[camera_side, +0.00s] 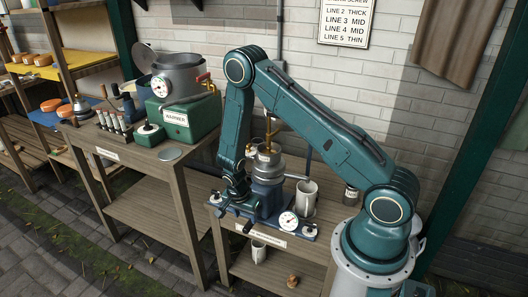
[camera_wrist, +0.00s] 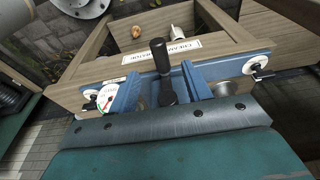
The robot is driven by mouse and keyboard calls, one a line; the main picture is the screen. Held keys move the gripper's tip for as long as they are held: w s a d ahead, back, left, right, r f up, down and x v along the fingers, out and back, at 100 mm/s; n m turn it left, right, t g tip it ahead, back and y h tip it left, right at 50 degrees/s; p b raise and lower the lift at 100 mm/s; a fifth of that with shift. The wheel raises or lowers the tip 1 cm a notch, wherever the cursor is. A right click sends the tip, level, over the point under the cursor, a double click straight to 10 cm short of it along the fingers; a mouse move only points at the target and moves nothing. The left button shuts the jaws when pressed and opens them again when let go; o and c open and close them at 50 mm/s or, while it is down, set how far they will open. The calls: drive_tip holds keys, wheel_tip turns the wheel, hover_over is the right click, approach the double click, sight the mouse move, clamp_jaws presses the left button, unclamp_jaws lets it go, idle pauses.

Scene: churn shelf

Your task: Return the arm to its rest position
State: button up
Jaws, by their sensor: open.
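My arm is folded over the low bench, with its gripper (camera_side: 237,200) pointing down at the left part of the blue machine base (camera_side: 268,208). The jaws are open. A black-handled lever (camera_wrist: 160,58) stands just ahead of my gripper in the wrist view; in the side view a dark handle (camera_side: 247,227) shows just below the gripper. I cannot tell whether they touch. The wrist view shows nothing held. Part of the machine is hidden behind my forearm.
A metal churn cylinder (camera_side: 267,165) with brass fittings stands close right of my gripper. A pale cup (camera_side: 306,198) and a dial (camera_side: 288,220) are further right. A green warmer (camera_side: 185,120) with a pot (camera_side: 180,77) is on the left bench. Open air lies above the bench front.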

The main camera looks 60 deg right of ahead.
idle(0.3)
drive_tip(key=s+a+r+n+t+y, duration=0.1)
drive_tip(key=a+r+n, duration=0.25)
drive_tip(key=r, duration=0.95)
drive_tip(key=a+r+n+t, duration=0.2)
drive_tip(key=r+n, duration=0.2)
drive_tip(key=r, duration=0.9)
drive_tip(key=s+a+r+n+t, duration=0.1)
drive_tip(key=s+a+r+n, duration=0.2)
drive_tip(key=s+r+n, duration=0.2)
drive_tip(key=s+a+r+n+t+y, duration=0.1)
drive_tip(key=s+a+r+n, duration=0.2)
drive_tip(key=s+r, duration=0.6)
drive_tip(key=shift+s+r+n+t+y, duration=0.35)
drive_tip(key=shift+s+n, duration=0.9)
drive_tip(key=shift+s, duration=1.35)
drive_tip(key=shift+o, duration=0.4)
